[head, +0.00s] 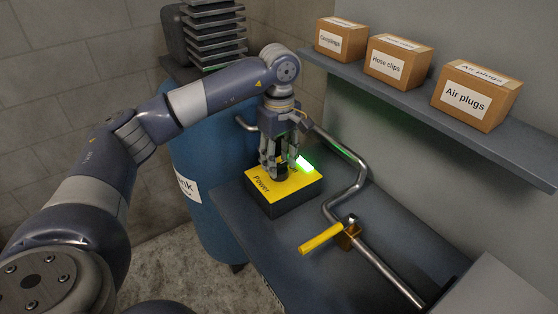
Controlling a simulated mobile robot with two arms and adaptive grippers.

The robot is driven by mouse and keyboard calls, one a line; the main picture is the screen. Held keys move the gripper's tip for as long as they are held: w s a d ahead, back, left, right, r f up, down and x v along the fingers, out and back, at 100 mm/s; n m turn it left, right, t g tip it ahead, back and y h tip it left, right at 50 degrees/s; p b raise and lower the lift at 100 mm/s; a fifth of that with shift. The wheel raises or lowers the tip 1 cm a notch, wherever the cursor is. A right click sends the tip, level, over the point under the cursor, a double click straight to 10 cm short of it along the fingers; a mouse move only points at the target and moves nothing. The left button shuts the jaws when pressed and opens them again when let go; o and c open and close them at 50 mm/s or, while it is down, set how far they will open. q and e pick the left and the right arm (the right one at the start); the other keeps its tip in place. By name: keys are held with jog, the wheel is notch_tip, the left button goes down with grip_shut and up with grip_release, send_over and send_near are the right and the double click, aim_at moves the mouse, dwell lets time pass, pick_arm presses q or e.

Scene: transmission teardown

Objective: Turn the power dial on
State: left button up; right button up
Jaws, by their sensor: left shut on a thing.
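The power box (284,198) has a yellow top marked "Power" and dark sides, and it sits on the grey bench. A green light (305,164) glows at its back right edge. My left gripper (270,172) points down over the box top, shut on the dark power dial (282,173). The fingers hide most of the dial, so its pointing direction cannot be seen. My right gripper is not in view.
A metal pipe (357,181) with a yellow valve handle (320,240) runs right of the box. A blue tank (195,160) stands behind left. Cardboard boxes (398,62) sit on a shelf (430,110) at upper right.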

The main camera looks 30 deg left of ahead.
aim_at(279, 164)
pick_arm(q)
jog(key=shift+m, duration=0.5)
jog(key=o, duration=1.1)
jog(key=shift+c, duration=0.2)
notch_tip(279, 164, up, 12)
dwell(0.3)
